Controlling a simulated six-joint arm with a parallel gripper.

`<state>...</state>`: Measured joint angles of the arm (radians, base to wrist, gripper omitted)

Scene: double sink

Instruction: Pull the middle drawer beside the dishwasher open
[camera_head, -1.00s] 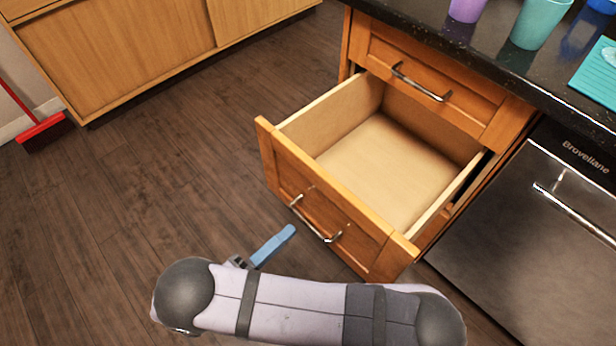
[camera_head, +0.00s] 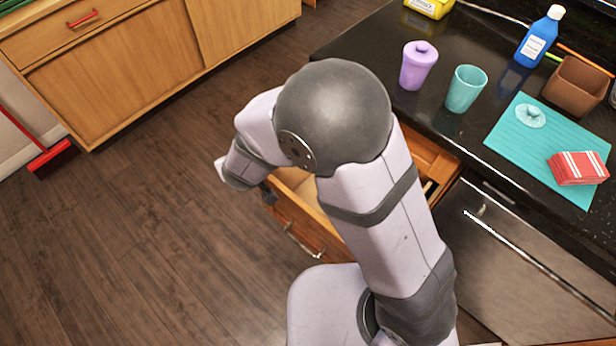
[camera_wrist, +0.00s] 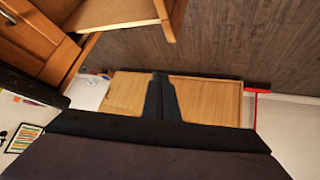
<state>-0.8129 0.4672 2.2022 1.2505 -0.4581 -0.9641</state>
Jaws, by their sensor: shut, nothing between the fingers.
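The wooden middle drawer (camera_head: 284,222) stands pulled out beside the dishwasher (camera_head: 500,265). Its front with the metal bar handle (camera_head: 303,240) shows left of my arm. My arm covers much of its inside and right part. In the wrist view, part of an open drawer (camera_wrist: 118,12) shows at the top. My gripper (camera_wrist: 160,76) shows there as two dark fingers close together, shut and empty. The fingers appear apart from the drawer and its handle.
Wooden cabinets (camera_head: 150,65) and a red broom (camera_head: 52,157) stand at the left. The floor (camera_head: 130,240) between is clear.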

